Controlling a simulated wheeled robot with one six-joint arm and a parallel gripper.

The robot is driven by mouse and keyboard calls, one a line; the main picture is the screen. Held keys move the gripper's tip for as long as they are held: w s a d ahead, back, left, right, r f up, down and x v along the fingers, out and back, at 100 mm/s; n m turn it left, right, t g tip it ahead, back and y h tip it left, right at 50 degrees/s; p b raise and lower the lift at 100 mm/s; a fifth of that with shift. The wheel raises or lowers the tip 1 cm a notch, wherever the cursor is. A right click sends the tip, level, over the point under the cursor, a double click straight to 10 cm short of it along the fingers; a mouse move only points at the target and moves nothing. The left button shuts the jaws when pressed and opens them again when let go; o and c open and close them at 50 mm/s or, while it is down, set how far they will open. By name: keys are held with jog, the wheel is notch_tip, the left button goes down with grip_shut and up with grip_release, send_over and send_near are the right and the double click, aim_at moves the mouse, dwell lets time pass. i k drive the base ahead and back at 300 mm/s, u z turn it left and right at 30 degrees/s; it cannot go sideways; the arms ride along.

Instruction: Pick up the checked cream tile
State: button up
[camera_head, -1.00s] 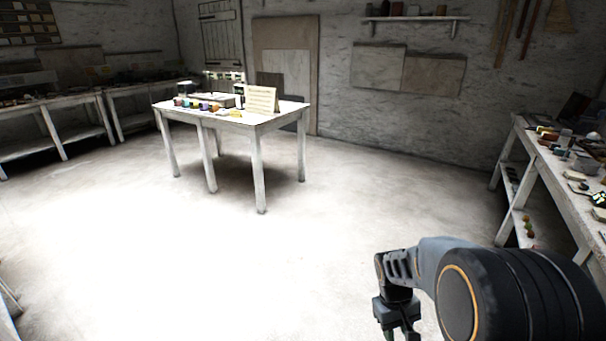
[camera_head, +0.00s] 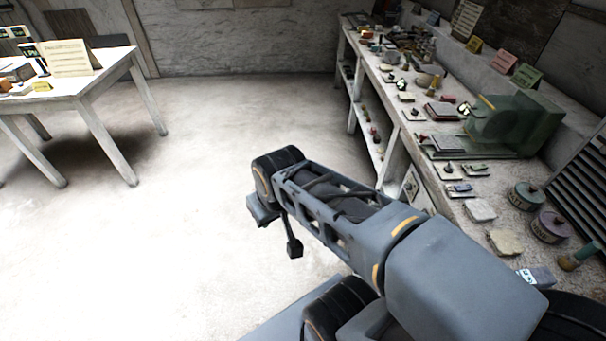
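I cannot pick out a checked cream tile for certain. Several small pale tiles lie along the right-hand bench, among them a plain pale square (camera_head: 480,210) and a rough-edged cream piece (camera_head: 505,242). A small whitish piece with dark marks (camera_head: 537,277) lies nearer me, partly hidden by my arm. My gripper (camera_head: 291,246) hangs at the far end of my arm, over the open floor to the left of the bench. It is apart from every tile. Its fingers are small and partly hidden, so their opening is unclear.
The right-hand bench (camera_head: 397,160) is crowded with a green machine (camera_head: 515,122), lidded round tins (camera_head: 528,195), dark slabs and small cards. A white table (camera_head: 105,80) stands at the left. The floor (camera_head: 140,250) between them is clear.

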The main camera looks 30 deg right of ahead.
aim_at(505, 241)
jog(key=z, duration=2)
jog(key=k, duration=1.75)
jog(key=u, duration=0.55)
jog(key=i, duration=0.4)
jog(key=z, duration=0.1)
